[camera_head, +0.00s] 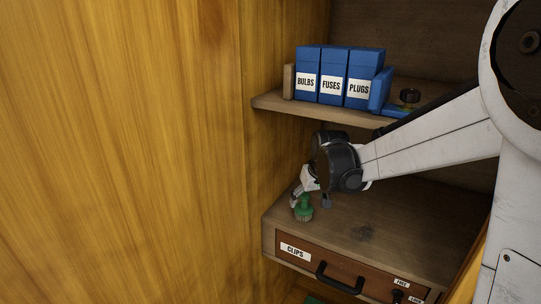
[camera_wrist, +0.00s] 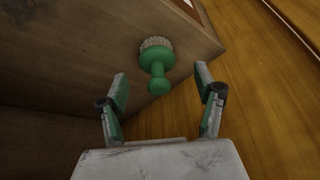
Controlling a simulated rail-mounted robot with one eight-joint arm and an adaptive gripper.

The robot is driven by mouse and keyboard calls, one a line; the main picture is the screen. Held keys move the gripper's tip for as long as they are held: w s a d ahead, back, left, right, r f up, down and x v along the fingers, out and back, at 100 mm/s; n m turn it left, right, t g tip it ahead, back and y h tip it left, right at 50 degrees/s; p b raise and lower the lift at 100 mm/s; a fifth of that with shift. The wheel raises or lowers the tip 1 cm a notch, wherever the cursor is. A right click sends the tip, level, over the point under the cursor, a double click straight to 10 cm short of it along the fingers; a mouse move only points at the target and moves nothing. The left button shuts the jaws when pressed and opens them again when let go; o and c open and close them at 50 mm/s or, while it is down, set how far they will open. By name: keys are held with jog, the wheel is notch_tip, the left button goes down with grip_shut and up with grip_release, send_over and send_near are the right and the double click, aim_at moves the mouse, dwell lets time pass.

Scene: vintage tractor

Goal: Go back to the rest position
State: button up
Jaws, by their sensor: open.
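My gripper (camera_wrist: 160,88) is open, with its two green-padded fingers spread and nothing between them. A green brush (camera_wrist: 157,65) with pale bristles is just ahead of the fingertips in the wrist view, its rounded handle end pointing toward the gripper. In the head view the green brush (camera_head: 304,208) stands on the top of the drawer unit near its left front corner. My gripper (camera_head: 298,192) is right above and beside it there, and whether they touch cannot be told.
The drawer (camera_head: 330,268) labelled CLIPS has a black handle. Above is a shelf (camera_head: 268,102) with blue boxes (camera_head: 332,76) labelled BULBS, FUSES and PLUGS, and a small dark round object (camera_head: 410,96). A wooden wall (camera_head: 130,150) fills the left.

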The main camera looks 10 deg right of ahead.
jog(key=s+r, duration=0.3)
jog(key=s, duration=0.6)
jog(key=s+r+m+t, duration=0.1)
jog(key=s+r, duration=0.1)
jog(key=s, duration=0.8)
jog(key=s+r+t+p, duration=0.1)
jog(key=s+r, duration=0.2)
jog(key=s, duration=0.7)
jog(key=shift+r+h, duration=0.3)
jog(key=shift+o, duration=0.8)
jog(key=shift+s+f+t, duration=0.2)
jog(key=shift+s+t, duration=0.1)
jog(key=shift+s, duration=0.35)
